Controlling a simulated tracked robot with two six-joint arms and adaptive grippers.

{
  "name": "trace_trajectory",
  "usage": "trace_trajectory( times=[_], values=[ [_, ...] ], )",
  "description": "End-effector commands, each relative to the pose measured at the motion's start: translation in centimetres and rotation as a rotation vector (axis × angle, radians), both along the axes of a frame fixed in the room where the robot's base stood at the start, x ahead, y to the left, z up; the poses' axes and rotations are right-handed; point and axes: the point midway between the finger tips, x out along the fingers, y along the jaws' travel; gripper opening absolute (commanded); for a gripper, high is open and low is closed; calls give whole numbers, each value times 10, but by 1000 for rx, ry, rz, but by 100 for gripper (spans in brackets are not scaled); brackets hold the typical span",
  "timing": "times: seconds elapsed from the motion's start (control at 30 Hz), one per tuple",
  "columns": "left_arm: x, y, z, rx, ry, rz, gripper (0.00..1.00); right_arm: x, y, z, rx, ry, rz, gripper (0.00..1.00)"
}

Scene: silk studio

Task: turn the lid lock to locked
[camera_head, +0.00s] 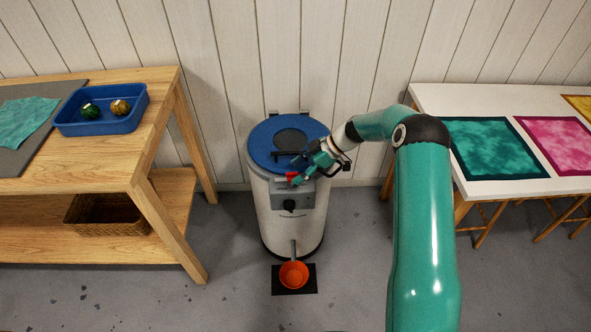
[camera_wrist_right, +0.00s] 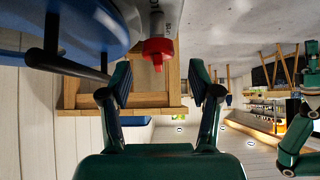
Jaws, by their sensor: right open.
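A cream cylindrical vessel (camera_head: 275,222) with a blue lid (camera_head: 261,152) stands on the floor against the wall. The lid has a dark round centre and a black bar handle. The red lid lock (camera_head: 292,177) sits at the lid's front edge, above a grey panel with a black knob (camera_head: 289,206). My right gripper (camera_head: 303,176) is at the front right of the lid, close to the lock. In the wrist view its two fingers (camera_wrist_right: 160,76) are apart and empty, and the red lock (camera_wrist_right: 157,49) shows above the gap between them. I see no contact.
A wooden bench (camera_head: 150,150) with a blue tray (camera_head: 105,128) stands left, and a white table (camera_head: 440,100) with dyed cloths stands right.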

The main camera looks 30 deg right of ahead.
Motion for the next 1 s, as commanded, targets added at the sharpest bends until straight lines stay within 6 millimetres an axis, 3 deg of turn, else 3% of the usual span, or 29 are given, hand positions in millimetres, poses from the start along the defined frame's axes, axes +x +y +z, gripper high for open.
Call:
trace_trajectory(
  times=[0.2, 0.57, 0.9, 0.93, 0.97, 1.0],
  values=[
    [0, 0, 5, 0, 0, 0, 40, 9, 14, -15, 0, -1, 1, 62],
    [0, 0, 5, 0, 0, 0, 40, 10, 15, -19, 0, -1, -1, 62],
    [0, 0, 5, 0, 0, 0, 40, 9, 15, -19, 1, -1, 0, 6],
    [0, 0, 5, 0, 0, 0, 40, 9, 15, -19, 1, 0, -1, 2],
    [0, 1, 5, 0, 0, 3, 40, 10, 2, -19, 0, -1, -2, 2],
    [0, 0, 5, 0, 0, 0, 40, 10, 7, -19, 0, -1, -2, 2]
  ],
)
